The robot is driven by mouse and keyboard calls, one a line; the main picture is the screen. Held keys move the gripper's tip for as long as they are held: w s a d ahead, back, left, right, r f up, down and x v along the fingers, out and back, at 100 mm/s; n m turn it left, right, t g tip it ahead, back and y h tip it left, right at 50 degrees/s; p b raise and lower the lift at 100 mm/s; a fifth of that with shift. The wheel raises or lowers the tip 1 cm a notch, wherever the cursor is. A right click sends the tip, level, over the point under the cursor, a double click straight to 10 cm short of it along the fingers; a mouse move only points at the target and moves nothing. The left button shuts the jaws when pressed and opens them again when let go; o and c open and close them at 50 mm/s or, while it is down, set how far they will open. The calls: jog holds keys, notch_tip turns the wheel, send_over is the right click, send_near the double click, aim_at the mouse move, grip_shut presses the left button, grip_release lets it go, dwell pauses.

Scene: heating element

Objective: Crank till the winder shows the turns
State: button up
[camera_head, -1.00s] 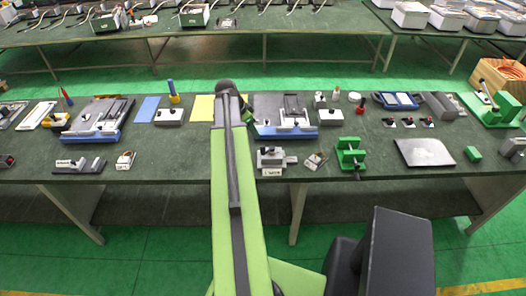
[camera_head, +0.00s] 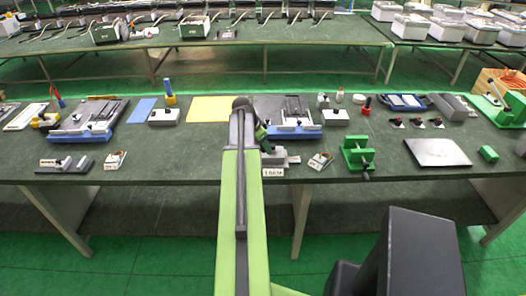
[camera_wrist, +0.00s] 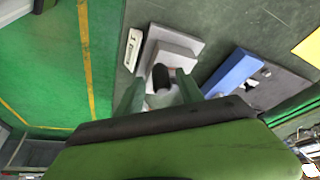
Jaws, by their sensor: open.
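The winder (camera_head: 283,160) is a small grey block device at the table's front edge, with a white label plate (camera_head: 272,173) on its front. The wrist view shows its grey body (camera_wrist: 178,45), the label plate (camera_wrist: 132,50) and a black crank knob (camera_wrist: 161,78). My gripper (camera_wrist: 159,90) is open, with one finger either side of the knob in the picture; I cannot tell whether they touch it. In the head view my gripper (camera_head: 264,146) is over the left part of the winder and hides it. The label is too small to read surely.
A blue-edged fixture (camera_head: 290,132) lies just behind the winder. A small white-topped block (camera_head: 320,161) and a green clamp (camera_head: 357,153) stand to the right. A yellow sheet (camera_head: 212,108) lies behind.

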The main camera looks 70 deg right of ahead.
jog(key=shift+c, duration=0.2)
grip_shut()
dwell(1.1)
jog(key=shift+a, duration=0.35)
jog(key=shift+d+r, duration=0.1)
jog(key=shift+d, duration=0.2)
